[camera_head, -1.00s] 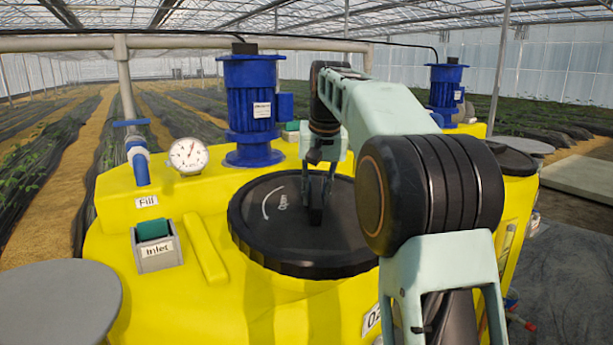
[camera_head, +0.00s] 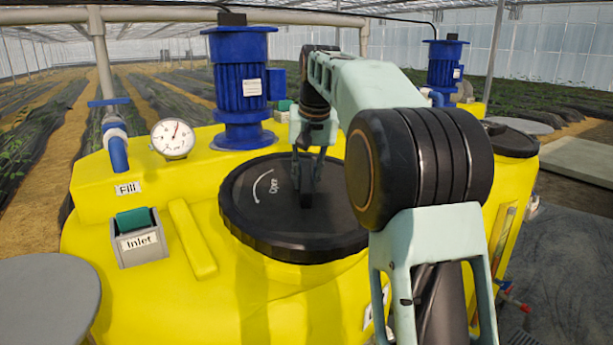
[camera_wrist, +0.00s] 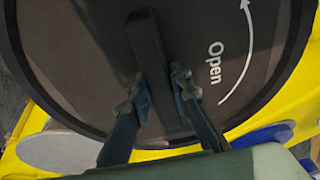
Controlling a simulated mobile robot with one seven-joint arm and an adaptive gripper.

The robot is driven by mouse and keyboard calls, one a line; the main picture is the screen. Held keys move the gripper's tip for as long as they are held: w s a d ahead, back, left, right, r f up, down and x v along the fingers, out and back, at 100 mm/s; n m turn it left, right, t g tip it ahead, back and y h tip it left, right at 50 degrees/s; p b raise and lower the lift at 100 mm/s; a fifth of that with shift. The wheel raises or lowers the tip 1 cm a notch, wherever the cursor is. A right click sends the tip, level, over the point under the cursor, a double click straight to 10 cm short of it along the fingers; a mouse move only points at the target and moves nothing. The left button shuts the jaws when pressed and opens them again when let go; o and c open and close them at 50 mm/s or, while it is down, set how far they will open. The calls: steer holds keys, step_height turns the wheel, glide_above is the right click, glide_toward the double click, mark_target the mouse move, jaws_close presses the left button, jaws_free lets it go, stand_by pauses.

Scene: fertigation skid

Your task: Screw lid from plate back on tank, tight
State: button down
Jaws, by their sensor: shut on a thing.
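The large black lid (camera_head: 245,215) lies over the top opening of the yellow tank (camera_head: 170,290). It looks level, but its seating underneath is hidden. It bears a white curved arrow and the word "Open". My gripper (camera_head: 306,190) reaches down to the lid's middle. In the wrist view, my gripper (camera_wrist: 157,88) is shut on the raised bar handle (camera_wrist: 148,45) of the lid, one finger on each side. The round grey plate (camera_head: 45,300) at the lower left is empty.
A blue motor (camera_head: 240,90) stands just behind the lid. A second blue motor (camera_head: 443,75) and another black lid (camera_head: 512,142) are at the right.

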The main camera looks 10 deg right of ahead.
steer(key=shift+w+f, duration=0.15)
steer(key=shift+f, duration=0.3)
steer(key=shift+a+f+b, duration=0.1)
steer(key=shift+f+b, duration=0.25)
steer(key=shift+f, duration=0.35)
stand_by(1.3)
steer(key=shift+f, duration=0.3)
steer(key=shift+w+f+b, duration=0.15)
steer(key=shift+f+b, duration=0.25)
steer(key=shift+f, duration=0.1)
steer(key=shift+f+p, duration=0.15)
steer(key=shift+p, duration=0.15)
stand_by(1.2)
steer(key=c, duration=1.8)
jaws_free()
steer(key=shift+o, duration=0.9)
steer(key=shift+f, duration=0.3)
steer(key=shift+o, duration=1.3)
steer(key=shift+r, duration=0.1)
